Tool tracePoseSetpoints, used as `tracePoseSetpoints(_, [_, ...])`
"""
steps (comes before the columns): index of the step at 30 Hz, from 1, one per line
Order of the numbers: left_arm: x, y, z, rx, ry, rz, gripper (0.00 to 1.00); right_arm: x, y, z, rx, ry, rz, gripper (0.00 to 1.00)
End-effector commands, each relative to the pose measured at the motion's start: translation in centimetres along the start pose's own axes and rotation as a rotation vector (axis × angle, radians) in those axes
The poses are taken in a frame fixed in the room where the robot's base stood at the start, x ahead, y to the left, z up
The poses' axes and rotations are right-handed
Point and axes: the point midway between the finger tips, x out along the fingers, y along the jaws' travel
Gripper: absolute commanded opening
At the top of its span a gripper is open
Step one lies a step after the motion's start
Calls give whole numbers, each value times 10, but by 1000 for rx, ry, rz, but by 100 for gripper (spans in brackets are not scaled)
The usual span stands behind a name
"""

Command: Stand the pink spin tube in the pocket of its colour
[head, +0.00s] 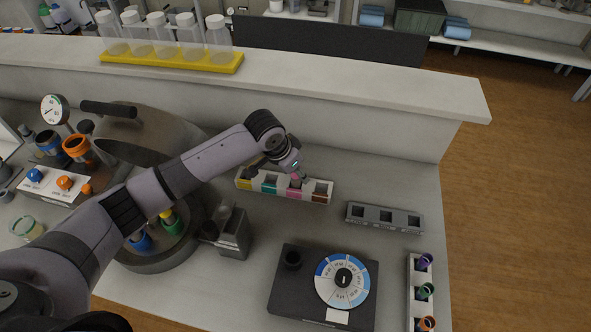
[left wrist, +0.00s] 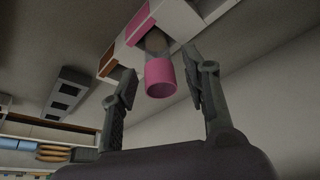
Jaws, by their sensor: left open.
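The pink spin tube (left wrist: 161,77) shows in the left wrist view with its pink open end towards the camera. Its brownish lower body goes down at the pink-marked pocket (left wrist: 138,22) of the white rack (left wrist: 178,18), and it appears to stand in it. My right gripper is out of view.
A grey empty rack (head: 385,217) lies right of the white rack. A dark device with a blue-white dial (head: 343,279) stands in front. A rack with several coloured tubes (head: 421,290) is at the right edge. A round centrifuge (head: 150,255) is at left, under my arm.

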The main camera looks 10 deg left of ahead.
Motion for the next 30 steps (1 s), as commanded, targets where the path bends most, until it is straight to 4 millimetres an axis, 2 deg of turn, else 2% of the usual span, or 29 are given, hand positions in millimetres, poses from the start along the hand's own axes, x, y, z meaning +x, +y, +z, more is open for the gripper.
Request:
tracePoseSetpoints(6, [-1, 0, -1, 0, 1, -1, 43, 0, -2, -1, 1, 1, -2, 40])
tracePoseSetpoints(10, [-11, -1, -1, 0, 2, -1, 43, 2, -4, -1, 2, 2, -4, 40])
tracePoseSetpoints(24, [-103, -1, -2, 1, 3, -1, 43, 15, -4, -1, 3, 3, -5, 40])
tracePoseSetpoints(30, [-121, 0, -1, 0, 1, -1, 43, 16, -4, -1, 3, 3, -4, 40])
